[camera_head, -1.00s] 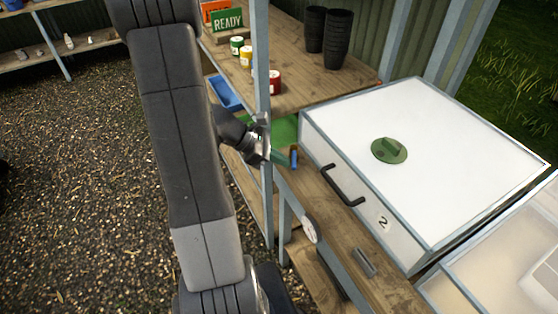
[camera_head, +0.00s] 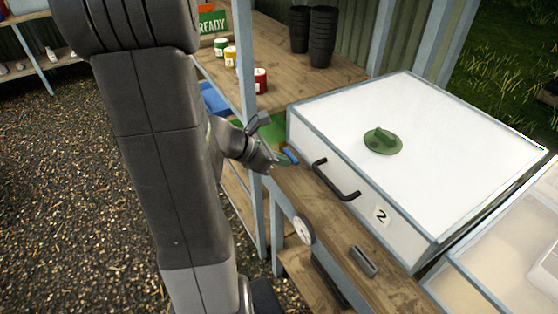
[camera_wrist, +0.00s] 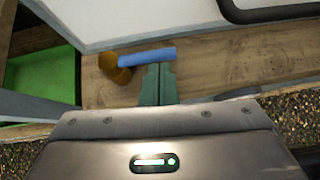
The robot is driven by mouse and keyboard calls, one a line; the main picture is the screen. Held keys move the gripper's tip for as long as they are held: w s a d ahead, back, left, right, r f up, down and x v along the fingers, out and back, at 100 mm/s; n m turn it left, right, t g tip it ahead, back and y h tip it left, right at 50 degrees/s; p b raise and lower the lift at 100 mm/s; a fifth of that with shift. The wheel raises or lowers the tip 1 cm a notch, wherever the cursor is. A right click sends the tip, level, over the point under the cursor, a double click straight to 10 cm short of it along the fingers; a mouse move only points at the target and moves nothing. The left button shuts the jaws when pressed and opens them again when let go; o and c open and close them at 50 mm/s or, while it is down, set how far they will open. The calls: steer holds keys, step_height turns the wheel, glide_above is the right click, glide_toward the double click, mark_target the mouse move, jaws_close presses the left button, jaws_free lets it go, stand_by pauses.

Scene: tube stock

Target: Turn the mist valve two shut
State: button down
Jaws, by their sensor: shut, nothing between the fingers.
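The valve is a brass body (camera_wrist: 112,69) with a blue lever (camera_wrist: 147,57), standing on the wooden shelf in front of the white box marked 2. In the wrist view the lever lies roughly along the box's front. It also shows in the head view as a small blue bar (camera_head: 291,155). My gripper (camera_wrist: 158,72) is shut and empty, its green fingers together. Its tips are at the near side of the lever, close to its middle; I cannot tell whether they touch. The arm partly hides the valve body in the head view.
The white box (camera_head: 450,130) has a black handle (camera_head: 335,182) and a green round vent (camera_head: 382,141) on its lid. A gauge (camera_head: 303,230) sits on the shelf edge. A blue-grey post (camera_head: 247,60) stands close beside my wrist. Pots (camera_head: 320,40) and small tins stand behind.

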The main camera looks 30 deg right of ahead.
steer(key=shift+w, duration=0.1)
stand_by(0.4)
steer(key=a+r+p, duration=0.1)
steer(key=a+r, duration=0.4)
steer(key=a, duration=0.7)
steer(key=shift+w+r+p, duration=0.25)
steer(key=shift+r+p, duration=0.05)
steer(key=shift+p, duration=0.05)
steer(key=shift+f, duration=0.1)
